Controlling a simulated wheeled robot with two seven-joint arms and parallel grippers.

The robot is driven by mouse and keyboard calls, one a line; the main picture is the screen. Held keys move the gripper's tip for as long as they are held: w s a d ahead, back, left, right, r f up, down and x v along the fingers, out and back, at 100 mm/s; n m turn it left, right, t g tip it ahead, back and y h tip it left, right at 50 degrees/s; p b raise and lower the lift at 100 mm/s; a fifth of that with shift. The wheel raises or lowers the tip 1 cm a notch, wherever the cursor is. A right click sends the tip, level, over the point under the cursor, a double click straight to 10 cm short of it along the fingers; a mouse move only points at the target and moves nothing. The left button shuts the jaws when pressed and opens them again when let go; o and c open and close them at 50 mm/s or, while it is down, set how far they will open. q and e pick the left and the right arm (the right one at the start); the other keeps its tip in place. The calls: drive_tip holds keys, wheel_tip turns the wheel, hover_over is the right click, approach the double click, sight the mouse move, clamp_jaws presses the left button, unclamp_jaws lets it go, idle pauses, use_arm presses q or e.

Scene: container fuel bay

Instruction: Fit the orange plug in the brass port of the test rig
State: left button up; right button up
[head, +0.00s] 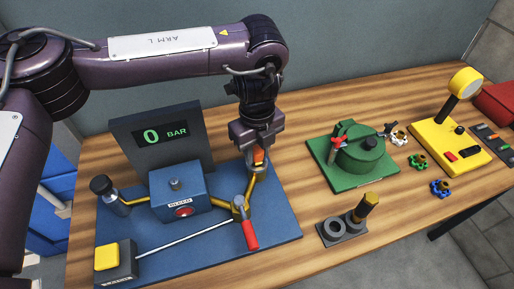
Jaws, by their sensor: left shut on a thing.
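My left gripper (258,146) points down over the back right part of the test rig (285,219), a blue base plate with brass pipes. It is shut on the orange plug (259,156), which shows between its fingers. The brass port (259,172) is at the top end of the brass pipe, right under the plug. I cannot tell whether the plug is in the port or just above it, as the fingers partly hide the spot. My right gripper is out of view.
The rig bears a display reading 0 BAR (160,136), a blue box with a red button (180,192), a red-handled valve (247,230) and a yellow button (107,256). Right of it stand a green fixture (355,155), a dark holder (335,230) and a yellow device (450,140).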

use_arm(q)
drive_tip(key=o, duration=1.1)
wheel_tip(320, 180, up, 8)
drive_tip(key=shift+f+b, duration=0.1)
drive_tip(key=shift+b, duration=0.2)
